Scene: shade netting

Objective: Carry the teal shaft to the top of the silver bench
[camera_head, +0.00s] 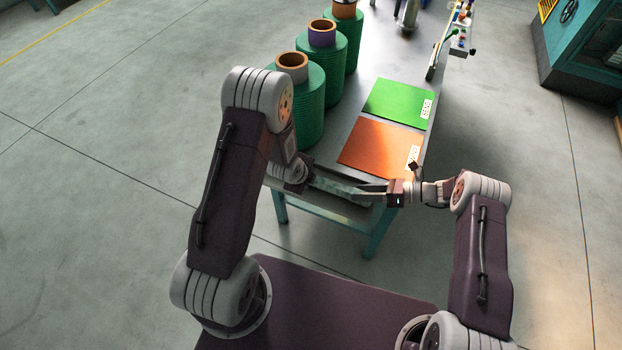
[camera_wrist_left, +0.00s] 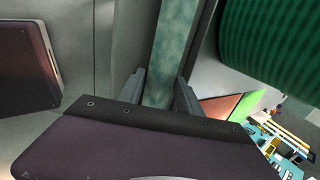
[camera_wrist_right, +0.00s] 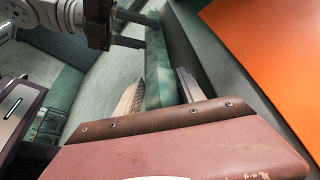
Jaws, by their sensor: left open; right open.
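The teal shaft (camera_head: 338,187) is a long mottled bar running crosswise along the near edge of the silver bench (camera_head: 345,102). I cannot tell what supports it. My left gripper (camera_head: 308,184) is open at its left part; in the left wrist view the shaft (camera_wrist_left: 174,48) passes between the fingers (camera_wrist_left: 160,88). My right gripper (camera_head: 367,193) is open at its right part; in the right wrist view the shaft (camera_wrist_right: 158,68) lies between the fingers (camera_wrist_right: 160,84). Parts of the shaft are hidden by the grippers.
An orange mat (camera_head: 375,147) and a green mat (camera_head: 398,102) lie on the bench top. Several green spools (camera_head: 309,95) stand along its left side. Small items (camera_head: 460,28) are at the far right. A teal machine (camera_head: 580,45) stands beyond open floor.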

